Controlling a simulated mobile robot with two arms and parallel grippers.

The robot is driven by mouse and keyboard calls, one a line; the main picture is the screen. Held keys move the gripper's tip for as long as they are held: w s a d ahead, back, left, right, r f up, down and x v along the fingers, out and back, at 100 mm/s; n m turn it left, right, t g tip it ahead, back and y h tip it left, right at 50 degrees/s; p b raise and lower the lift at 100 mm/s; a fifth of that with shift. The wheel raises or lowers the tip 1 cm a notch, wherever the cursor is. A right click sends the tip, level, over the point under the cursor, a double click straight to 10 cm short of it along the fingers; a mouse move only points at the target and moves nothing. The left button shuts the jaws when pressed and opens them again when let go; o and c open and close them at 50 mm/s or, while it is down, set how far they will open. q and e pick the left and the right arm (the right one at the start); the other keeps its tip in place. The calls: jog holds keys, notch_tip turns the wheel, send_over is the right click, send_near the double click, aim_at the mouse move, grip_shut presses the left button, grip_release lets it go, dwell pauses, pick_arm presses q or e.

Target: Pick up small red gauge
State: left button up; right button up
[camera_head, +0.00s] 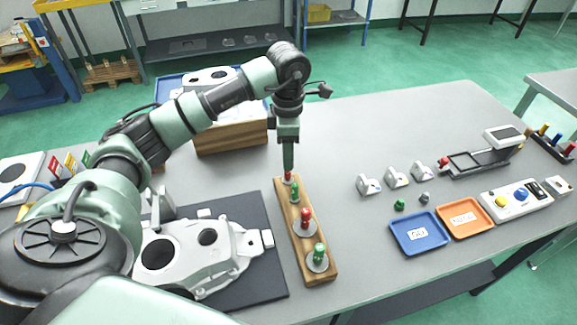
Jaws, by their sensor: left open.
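A wooden block (321,263) holds a row of red and green gauges. The small red gauge (288,180) stands at the block's far end, mostly hidden by my left gripper. A small green gauge (295,194), a larger red gauge (306,218) and a larger green gauge (319,254) stand nearer on the same block. My left gripper (288,171) points straight down over the small red gauge, with its fingertips at the gauge's top. It is open, but whether the fingers touch the gauge cannot be told. My right gripper is out of view.
A metal casting (190,257) lies on a dark mat left of the block. A wooden box (232,138) with castings on top stands behind. A blue tray (419,250), an orange tray (466,216) and small metal parts are to the right. The table between block and trays is clear.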

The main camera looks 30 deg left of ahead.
aim_at(288, 179)
pick_arm(q)
jog(key=f, duration=0.1)
jog(key=f+p, duration=0.1)
jog(key=shift+s+f, duration=0.2)
jog(key=shift+f, duration=0.2)
jog(key=f, duration=0.1)
jog(key=f+p, duration=0.1)
jog(key=f, duration=0.1)
jog(key=shift+w+a+f, duration=0.1)
jog(key=shift+w+f, duration=0.15)
jog(key=shift+f, duration=0.2)
jog(key=c, duration=0.9)
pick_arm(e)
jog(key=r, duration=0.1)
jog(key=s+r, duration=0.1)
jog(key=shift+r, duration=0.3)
